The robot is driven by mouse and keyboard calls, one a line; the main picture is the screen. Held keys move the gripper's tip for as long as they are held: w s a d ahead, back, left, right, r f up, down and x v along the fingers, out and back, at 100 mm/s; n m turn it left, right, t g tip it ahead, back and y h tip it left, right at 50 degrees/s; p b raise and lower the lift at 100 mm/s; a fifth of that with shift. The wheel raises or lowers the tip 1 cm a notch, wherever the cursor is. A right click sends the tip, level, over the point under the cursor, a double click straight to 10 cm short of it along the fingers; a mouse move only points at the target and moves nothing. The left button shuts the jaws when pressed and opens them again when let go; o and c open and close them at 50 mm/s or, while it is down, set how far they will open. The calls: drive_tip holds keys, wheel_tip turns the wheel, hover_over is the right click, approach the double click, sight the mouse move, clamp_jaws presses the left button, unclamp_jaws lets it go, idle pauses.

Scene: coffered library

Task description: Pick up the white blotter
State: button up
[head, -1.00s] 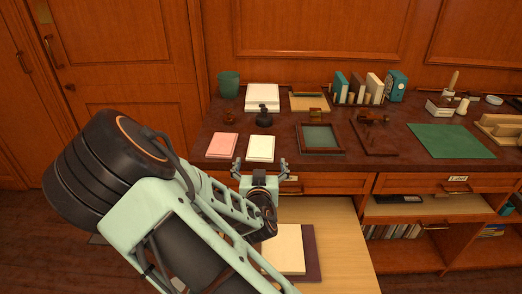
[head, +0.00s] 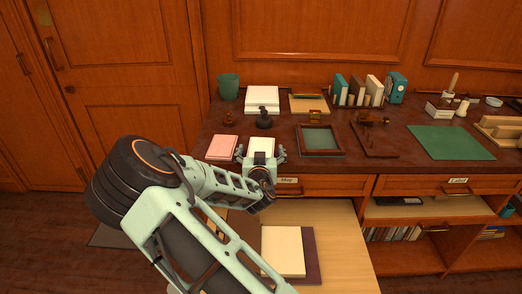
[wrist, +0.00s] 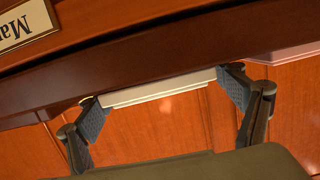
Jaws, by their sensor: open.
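The white blotter (head: 261,145) is a flat pale pad lying at the front edge of the dark desk, right of a pink pad (head: 222,147). My gripper (head: 260,153) is at its near end, with one finger to each side of it; the gripper hides the pad's front part. In the wrist view, the blotter shows as a thin white slab (wrist: 160,88) seen edge-on between the two spread fingers of my gripper (wrist: 163,100). The fingers are open, and I cannot tell whether either touches the slab.
A framed green tray (head: 320,138) lies close to the right. A dark knobbed object (head: 264,118) and a white paper stack (head: 262,97) are behind. Below, an open drawer (head: 340,235) holds a cream pad (head: 283,250) on a dark board.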

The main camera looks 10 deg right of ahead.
drive_tip(key=c, duration=1.3)
drive_tip(key=shift+o, duration=0.2)
drive_tip(key=shift+r, duration=0.1)
